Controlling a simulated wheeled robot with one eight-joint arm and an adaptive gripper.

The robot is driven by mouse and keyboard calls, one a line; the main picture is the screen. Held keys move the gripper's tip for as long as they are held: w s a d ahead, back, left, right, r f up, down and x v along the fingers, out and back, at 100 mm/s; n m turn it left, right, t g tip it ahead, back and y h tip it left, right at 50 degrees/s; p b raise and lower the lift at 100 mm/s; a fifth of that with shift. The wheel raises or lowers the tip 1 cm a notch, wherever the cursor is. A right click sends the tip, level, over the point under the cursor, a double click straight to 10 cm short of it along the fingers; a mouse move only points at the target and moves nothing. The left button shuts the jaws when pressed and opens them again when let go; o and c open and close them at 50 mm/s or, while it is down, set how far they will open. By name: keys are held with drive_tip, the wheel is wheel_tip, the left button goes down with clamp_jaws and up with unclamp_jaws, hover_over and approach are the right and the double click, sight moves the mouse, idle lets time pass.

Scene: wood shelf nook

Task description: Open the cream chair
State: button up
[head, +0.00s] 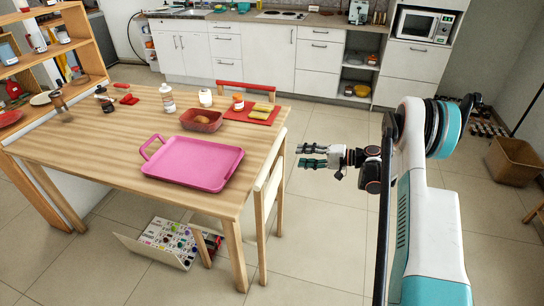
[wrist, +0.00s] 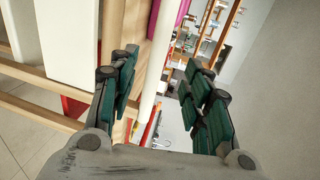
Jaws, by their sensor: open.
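The cream chair (head: 269,178) stands at the right side of the wooden table in the head view, with pale wood posts and a cream back facing the table's edge. My gripper (head: 302,155) is open and empty, just right of the chair back and pointing left toward it. In the wrist view my gripper (wrist: 163,88) has its green-padded fingers spread, one on each side of a cream bar (wrist: 156,60) that looks like the chair's top rail. Contact cannot be told. The chair's seat is mostly hidden under the table in the head view.
The table (head: 90,150) holds a pink tray (head: 192,163), a red bowl (head: 202,120) and jars. A white box (head: 163,243) lies on the floor under it. A red chair (head: 246,88) stands behind. Tiled floor right of the chair is clear; a cardboard box (head: 517,163) sits far right.

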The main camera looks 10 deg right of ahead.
sight(272, 155)
drive_tip(key=b+x, duration=0.4)
drive_tip(key=x, duration=0.9)
drive_tip(key=shift+a, duration=0.15)
clamp_jaws()
